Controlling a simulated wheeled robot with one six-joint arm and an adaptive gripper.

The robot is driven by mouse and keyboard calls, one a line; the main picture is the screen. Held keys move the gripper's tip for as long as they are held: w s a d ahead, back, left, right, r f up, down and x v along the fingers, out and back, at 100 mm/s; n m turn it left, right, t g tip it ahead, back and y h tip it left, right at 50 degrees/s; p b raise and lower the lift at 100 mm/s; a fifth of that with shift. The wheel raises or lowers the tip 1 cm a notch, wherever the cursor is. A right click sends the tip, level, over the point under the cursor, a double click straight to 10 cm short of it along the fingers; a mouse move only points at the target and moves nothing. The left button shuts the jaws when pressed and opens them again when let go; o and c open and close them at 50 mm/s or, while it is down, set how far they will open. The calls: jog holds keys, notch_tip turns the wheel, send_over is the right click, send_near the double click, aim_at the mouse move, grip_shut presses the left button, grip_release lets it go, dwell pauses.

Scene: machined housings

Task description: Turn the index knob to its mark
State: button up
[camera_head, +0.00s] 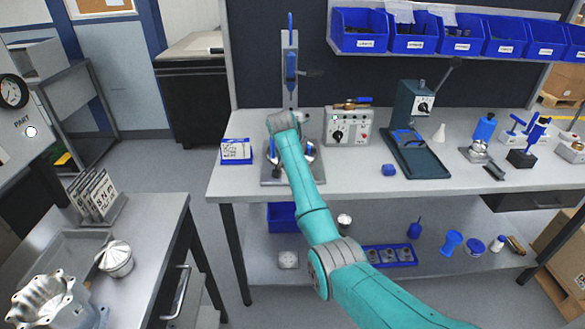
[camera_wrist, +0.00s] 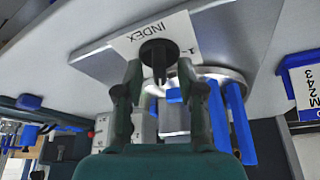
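The black index knob (camera_wrist: 158,52) sits on a white label reading INDEX (camera_wrist: 148,31) in the wrist view. A "1" with a short tick shows at the label's right side. The label is on a grey plate (camera_wrist: 95,62) beside a round metal part with blue handles (camera_wrist: 240,125). My gripper (camera_wrist: 159,68) is open, with one finger on each side of the knob. A gap shows between the fingers and the knob's narrow grip; whether the tips touch its rim I cannot tell. In the head view my arm hides the knob and gripper; the plate (camera_head: 267,180) shows beside it.
On the bench (camera_head: 235,184), a blue card holder (camera_head: 236,151) stands left of the plate. A grey control box (camera_head: 348,127) and a dark green press (camera_head: 410,130) stand to the right. A blue-handled upright (camera_head: 290,70) rises behind. The bench's front strip is mostly clear.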

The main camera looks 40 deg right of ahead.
jog(key=v, duration=1.2)
jog(key=shift+w, duration=0.1)
